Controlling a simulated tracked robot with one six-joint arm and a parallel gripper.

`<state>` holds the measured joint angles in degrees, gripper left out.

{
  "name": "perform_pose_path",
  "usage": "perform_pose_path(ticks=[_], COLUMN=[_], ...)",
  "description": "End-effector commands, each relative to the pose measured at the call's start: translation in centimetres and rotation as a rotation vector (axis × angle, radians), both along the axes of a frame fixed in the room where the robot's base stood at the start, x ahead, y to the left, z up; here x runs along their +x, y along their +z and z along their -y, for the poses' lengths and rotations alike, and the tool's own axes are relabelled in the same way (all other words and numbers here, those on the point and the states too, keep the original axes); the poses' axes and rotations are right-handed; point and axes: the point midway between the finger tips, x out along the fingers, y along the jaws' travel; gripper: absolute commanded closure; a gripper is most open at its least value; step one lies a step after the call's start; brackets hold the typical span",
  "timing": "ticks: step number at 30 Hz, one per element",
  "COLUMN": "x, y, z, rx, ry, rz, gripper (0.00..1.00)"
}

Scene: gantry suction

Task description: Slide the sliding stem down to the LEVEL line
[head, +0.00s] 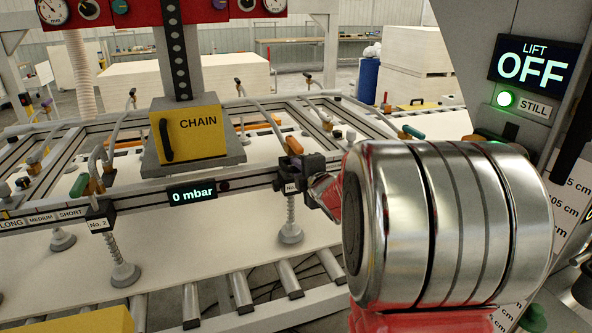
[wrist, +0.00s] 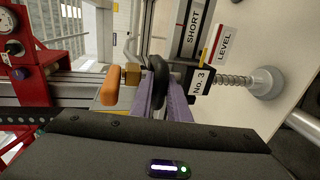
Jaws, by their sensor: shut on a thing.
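The sliding stem of No. 3 carries a black ring (wrist: 158,72), a brass fitting with an orange handle (wrist: 109,92), a spring and a pale suction cup (wrist: 267,83). My gripper (wrist: 160,90) is shut on the black ring in the wrist view. In the head view the stem's cup (head: 290,234) hangs over the white board (head: 200,240).
The No. 2 cup (head: 124,274) hangs to the left on the same rail. The pressure display (head: 192,193) reads 0 mbar. The lift display (head: 538,59) reads OFF, with a green STILL lamp (head: 505,99). A yellow CHAIN box (head: 190,137) stands behind the rail.

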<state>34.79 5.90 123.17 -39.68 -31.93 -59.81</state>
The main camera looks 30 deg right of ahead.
Motion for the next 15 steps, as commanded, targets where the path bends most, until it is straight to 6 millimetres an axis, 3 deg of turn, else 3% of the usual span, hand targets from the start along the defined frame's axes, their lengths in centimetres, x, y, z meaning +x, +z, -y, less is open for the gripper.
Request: perform_pose_path(ticks=[8,15], x=[-0.1,-0.1], y=[-2.1,-2.2], z=[-0.1,-0.1], rx=[0.004,0.004], ry=[0.000,0.000], rz=[-0.008,-0.006], gripper=[1.00,1.00])
